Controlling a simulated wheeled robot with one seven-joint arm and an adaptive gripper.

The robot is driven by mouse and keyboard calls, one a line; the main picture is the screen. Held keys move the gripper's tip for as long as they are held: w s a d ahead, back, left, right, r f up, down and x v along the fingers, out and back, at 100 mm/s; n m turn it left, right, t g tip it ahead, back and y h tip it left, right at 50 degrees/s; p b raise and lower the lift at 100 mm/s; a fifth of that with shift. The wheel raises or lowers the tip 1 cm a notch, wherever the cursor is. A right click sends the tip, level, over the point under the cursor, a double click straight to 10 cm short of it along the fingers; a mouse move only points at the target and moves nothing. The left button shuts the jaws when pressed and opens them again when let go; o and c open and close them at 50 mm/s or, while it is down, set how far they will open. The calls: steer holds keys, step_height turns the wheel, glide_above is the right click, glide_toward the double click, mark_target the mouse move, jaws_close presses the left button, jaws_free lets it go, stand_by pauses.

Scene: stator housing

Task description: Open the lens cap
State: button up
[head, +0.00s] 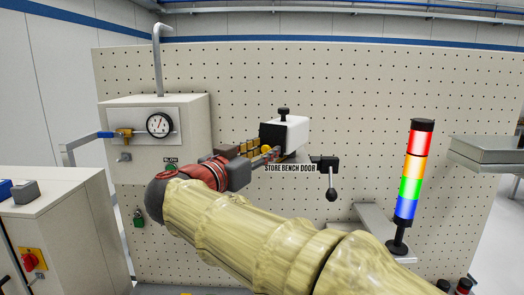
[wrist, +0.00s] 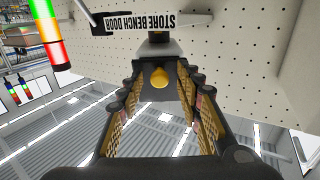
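No part is plainly marked as a lens cap. A white box-shaped unit (head: 284,132) with a black knob on top is mounted on the pegboard, with a small rounded yellow piece (head: 266,150) at its lower front. My gripper (head: 257,152) is right at this piece, fingers spread, pointing towards the board. In the wrist view, the yellow piece (wrist: 160,77) shows between the far ends of the two finger rows of my gripper (wrist: 162,90). A gap shows on both sides of it, and I cannot tell whether a fingertip touches it. My arm and fingers hide part of the unit's underside.
A "STORE BENCH DOOR" label (head: 290,168) and a black lever handle (head: 330,178) are just right of my gripper. A stack light (head: 413,170) stands further right. A gauge box (head: 158,135) with a pipe is at left. The pegboard (head: 370,100) is close behind.

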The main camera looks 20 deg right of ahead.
steer(key=shift+c, duration=0.8)
steer(key=c, duration=0.7)
jaws_close()
